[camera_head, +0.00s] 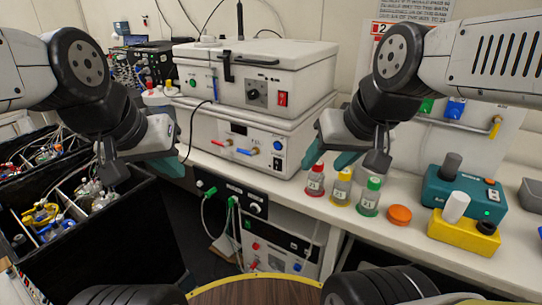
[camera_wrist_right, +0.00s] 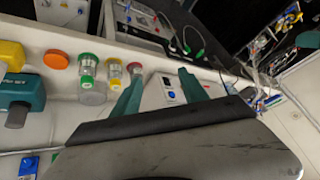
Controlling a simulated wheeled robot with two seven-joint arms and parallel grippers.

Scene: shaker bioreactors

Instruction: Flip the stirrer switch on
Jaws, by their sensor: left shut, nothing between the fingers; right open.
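No stirrer label is readable, so I cannot tell which switch is the stirrer's. In the head view a red rocker switch (camera_head: 283,98) is on the front of the upper white box (camera_head: 262,60). A black switch (camera_head: 278,162) is low on the lower white box (camera_head: 215,130). My left gripper (camera_head: 168,165) is shut and empty, left of the boxes.
Red-, yellow- and green-capped jars (camera_head: 340,188) stand on the bench below my right gripper, beside an orange lid (camera_head: 399,214). A yellow unit (camera_head: 463,234) stands before the teal one. A black crate (camera_head: 110,250) of cables and clamps is at the left.

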